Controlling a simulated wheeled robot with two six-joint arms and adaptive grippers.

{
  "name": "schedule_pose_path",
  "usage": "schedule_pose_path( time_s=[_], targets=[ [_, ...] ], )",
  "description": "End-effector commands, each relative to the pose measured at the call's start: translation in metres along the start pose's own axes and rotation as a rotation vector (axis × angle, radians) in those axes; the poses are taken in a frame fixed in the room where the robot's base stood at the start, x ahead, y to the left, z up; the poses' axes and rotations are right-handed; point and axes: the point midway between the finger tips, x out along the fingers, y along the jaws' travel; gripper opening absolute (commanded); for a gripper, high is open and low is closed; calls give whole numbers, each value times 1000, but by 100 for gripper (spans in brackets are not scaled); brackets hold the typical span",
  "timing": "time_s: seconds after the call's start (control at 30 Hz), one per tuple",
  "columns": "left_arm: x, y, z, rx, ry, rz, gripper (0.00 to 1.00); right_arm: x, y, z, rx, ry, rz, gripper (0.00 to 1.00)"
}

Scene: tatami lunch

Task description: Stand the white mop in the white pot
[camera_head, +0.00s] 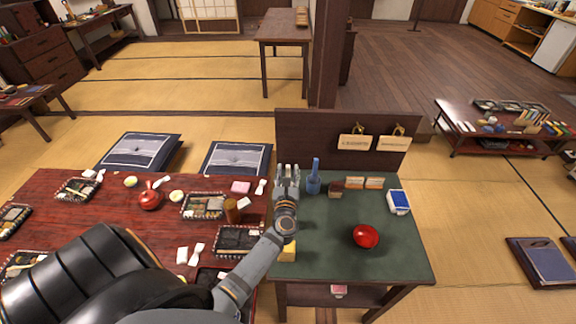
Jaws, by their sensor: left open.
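I cannot make out a white mop or a white pot in the head view. A small blue pot (313,186) with a blue stick upright in it stands near the back left of the green-topped table (330,255). My left gripper (287,172) is open over the table's left edge, just left of the blue pot, with its fingers pointing to the back. It looks empty, and it hides what lies directly under and behind it. My right gripper is out of view.
A red round object (365,236), a blue and white box (398,202) and a yellow block (288,251) are on the green top. A dark board (300,140) rises along its back edge. The red table (120,235) at left is crowded with trays.

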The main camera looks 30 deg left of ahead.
Motion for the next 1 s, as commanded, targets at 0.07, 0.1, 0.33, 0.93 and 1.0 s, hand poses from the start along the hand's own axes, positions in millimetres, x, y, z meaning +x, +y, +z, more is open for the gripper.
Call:
schedule_pose_path(
  time_s=[0.07,0.1,0.33,0.93,1.0],
  targets=[
    [-22,0,-2,-2,5,0,41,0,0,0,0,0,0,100],
    [-32,0,-2,-2,5,1,41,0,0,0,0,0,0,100],
    [-74,0,-1,-1,2,2,41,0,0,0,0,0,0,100],
    [-84,0,0,1,0,1,41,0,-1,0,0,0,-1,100],
    [-84,0,0,1,0,1,41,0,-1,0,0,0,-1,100]
  ],
)
